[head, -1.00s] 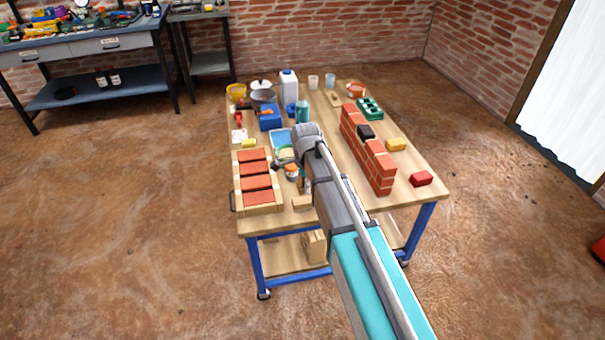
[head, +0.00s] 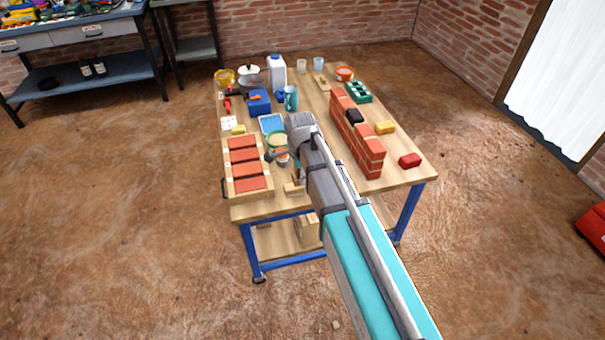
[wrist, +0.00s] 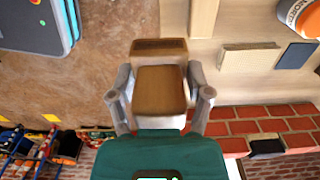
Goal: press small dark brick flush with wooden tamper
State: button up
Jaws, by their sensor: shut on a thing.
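The small dark brick (head: 354,117) sits in the top of the red brick wall (head: 371,158) on the table. In the wrist view the dark brick (wrist: 267,148) shows at the lower right, in line with red bricks. My gripper (wrist: 160,75) is shut on a brown wooden block, which looks like the tamper (wrist: 159,92), with one finger at each side. The tamper is apart from the dark brick. In the head view my arm hides much of the gripper, left of the wall.
A wooden tray of red bricks (head: 228,172) stands at the table's left. A yellow block (head: 385,127) and a red block (head: 410,160) lie right of the wall. Cups, a white jug (head: 277,73) and a green crate (head: 358,92) stand at the back.

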jog(key=o, duration=0.5)
jog(key=c, duration=0.6)
jog(key=shift+o, duration=0.2)
notch_tip(320, 180, up, 32)
jog(key=p, duration=3.2)
jog(key=shift+r+p, duration=0.25)
jog(key=shift+p, duration=0.05)
jog(key=shift+s+a, duration=0.1)
jog(key=shift+s+a, duration=0.15)
jog(key=shift+a, duration=0.5)
